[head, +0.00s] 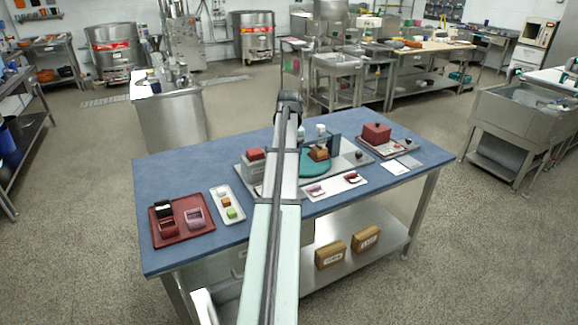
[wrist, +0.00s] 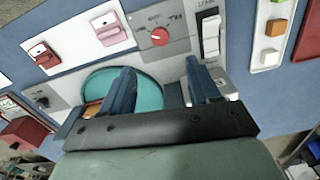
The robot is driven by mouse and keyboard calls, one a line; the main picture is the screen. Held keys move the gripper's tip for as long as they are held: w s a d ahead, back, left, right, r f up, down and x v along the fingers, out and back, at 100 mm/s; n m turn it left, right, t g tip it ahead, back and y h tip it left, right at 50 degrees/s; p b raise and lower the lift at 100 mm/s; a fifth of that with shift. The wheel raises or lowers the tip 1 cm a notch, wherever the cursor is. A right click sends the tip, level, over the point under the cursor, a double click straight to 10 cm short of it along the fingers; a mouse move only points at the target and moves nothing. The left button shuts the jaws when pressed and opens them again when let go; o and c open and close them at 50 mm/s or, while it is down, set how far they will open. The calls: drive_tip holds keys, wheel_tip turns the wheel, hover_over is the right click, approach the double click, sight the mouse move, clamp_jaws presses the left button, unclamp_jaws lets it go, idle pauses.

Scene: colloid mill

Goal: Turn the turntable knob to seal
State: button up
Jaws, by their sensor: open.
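The round red knob (wrist: 160,36) shows in the wrist view on a light grey panel plate, with lettering around it that is too small to read surely. A pale mark is on its face. The teal turntable (wrist: 146,90) lies below it in this picture, partly hidden by my fingers; it also shows in the head view (head: 310,170) with a brown block on it. My gripper (wrist: 160,66) is open and empty, its two blue fingers spread apart, with the tips just short of the knob in the picture. In the head view my arm hides the knob.
A white lever switch (wrist: 209,36) stands beside the knob. A white tray (wrist: 83,38) holds red and pink pieces. A tray of small coloured blocks (wrist: 281,8) lies at the right. In the head view, a dark red tray (head: 204,225) sits at the left of the blue table (head: 165,165).

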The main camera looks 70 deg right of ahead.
drive_tip(key=shift+r, duration=0.75)
